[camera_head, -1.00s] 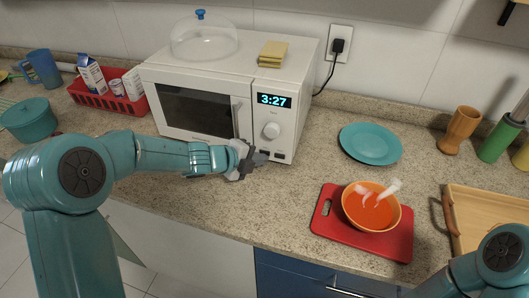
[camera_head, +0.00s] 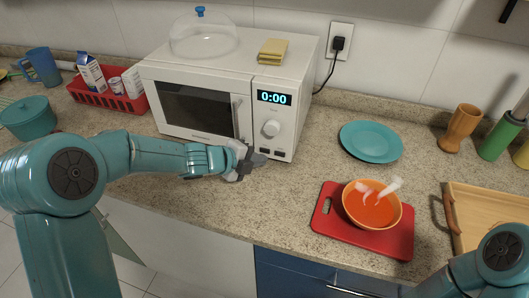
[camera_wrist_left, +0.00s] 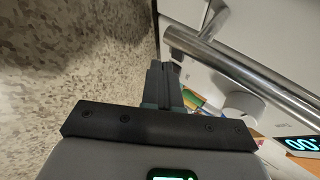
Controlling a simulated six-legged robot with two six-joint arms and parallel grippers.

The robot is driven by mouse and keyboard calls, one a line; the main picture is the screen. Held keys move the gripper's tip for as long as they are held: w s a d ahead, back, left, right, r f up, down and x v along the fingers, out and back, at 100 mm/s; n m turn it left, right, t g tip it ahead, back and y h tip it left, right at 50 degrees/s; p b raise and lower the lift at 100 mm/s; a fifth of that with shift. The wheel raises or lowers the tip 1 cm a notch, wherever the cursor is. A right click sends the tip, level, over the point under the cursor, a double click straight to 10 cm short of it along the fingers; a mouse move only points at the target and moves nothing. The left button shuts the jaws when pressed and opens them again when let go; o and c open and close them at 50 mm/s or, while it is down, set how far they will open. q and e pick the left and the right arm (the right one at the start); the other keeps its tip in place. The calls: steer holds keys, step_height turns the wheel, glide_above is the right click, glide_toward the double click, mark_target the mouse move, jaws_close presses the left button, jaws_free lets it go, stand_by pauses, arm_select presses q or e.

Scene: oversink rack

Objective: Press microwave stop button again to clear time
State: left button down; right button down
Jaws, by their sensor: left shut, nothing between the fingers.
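The white microwave (camera_head: 190,80) stands against the back wall with its door shut. Its display (camera_head: 273,98) reads 0:00, and part of the display shows in the left wrist view (camera_wrist_left: 302,144). Below the display are a round knob (camera_head: 271,128) and small dark buttons (camera_head: 279,153) at the bottom of the panel. My left gripper (camera_head: 264,159) is shut and empty at the lower left of that panel, partly covering the button row. Whether its tips touch a button I cannot tell. In the left wrist view the shut fingers (camera_wrist_left: 163,82) lie beside the door handle (camera_wrist_left: 255,75). My right gripper is not in view.
A clear dome (camera_head: 205,40) and yellow sponges (camera_head: 273,51) sit on the microwave. A teal plate (camera_head: 370,142) lies to its right. An orange soup bowl (camera_head: 371,207) rests on a red board (camera_head: 325,216). A red basket (camera_head: 108,102) stands at left.

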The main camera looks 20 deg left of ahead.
arm_select(q)
steer(key=shift+s+f+b, duration=0.1)
steer(key=shift+s+b, duration=0.25)
steer(key=shift+s, duration=0.15)
steer(key=shift+s+b, duration=0.5)
steer(key=shift+s, duration=0.4)
steer(key=shift+s+b, duration=0.35)
steer(key=shift+s, duration=0.8)
steer(key=shift+r, duration=0.2)
